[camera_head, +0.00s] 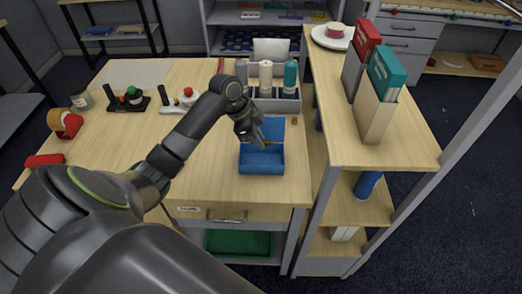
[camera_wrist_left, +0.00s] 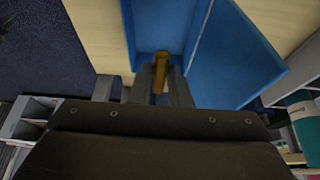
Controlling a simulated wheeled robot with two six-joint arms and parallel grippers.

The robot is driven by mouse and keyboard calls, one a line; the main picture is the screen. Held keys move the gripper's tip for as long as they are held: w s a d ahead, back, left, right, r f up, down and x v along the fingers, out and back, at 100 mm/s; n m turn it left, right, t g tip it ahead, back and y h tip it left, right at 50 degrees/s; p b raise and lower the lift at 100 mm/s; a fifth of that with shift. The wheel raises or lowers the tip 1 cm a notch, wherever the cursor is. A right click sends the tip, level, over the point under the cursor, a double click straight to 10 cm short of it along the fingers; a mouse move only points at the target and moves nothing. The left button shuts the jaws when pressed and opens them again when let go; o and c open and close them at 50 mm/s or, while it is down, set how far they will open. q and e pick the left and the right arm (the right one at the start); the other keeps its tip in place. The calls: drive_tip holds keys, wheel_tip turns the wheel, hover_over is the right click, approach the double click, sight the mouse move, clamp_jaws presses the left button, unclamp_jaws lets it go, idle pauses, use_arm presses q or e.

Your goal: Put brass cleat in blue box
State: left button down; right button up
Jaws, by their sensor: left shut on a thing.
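The blue box (camera_head: 262,161) stands on the table near its front right, with its lid (camera_head: 271,127) open at the back. In the left wrist view the blue box (camera_wrist_left: 158,22) fills the upper middle, and its lid (camera_wrist_left: 238,50) spreads to the right. My left gripper (camera_head: 261,142) is at the box's opening, pointing down. In the left wrist view my left gripper (camera_wrist_left: 160,88) is shut on the brass cleat (camera_wrist_left: 160,70), a narrow golden piece between the fingers. The cleat is over the box's interior; its exact height is unclear. My right gripper is not in view.
A grey caddy with several bottles (camera_head: 265,80) stands behind the box. A wooden shelf (camera_head: 400,130) with binders (camera_head: 376,95) rises at the right. A red tape dispenser (camera_head: 66,124) lies far left. The table middle left is mostly clear.

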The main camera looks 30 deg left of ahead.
use_arm(q)
drive_tip(key=shift+f, duration=0.7)
wheel_tip(320, 180, down, 3)
drive_tip(key=shift+d+f+p, duration=0.1)
drive_tip(key=shift+d+p, duration=0.05)
drive_tip(key=shift+p, duration=0.2)
drive_tip(key=shift+f, duration=0.15)
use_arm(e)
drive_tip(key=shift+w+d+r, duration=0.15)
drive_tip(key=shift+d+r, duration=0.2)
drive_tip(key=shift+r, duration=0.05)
use_arm(q)
drive_tip(key=shift+f, duration=0.1)
drive_tip(key=shift+f, duration=0.5)
drive_tip(key=c, duration=1.4)
unclamp_jaws()
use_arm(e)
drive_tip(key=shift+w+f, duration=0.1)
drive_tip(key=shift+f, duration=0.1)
use_arm(q)
drive_tip(key=shift+r, duration=0.15)
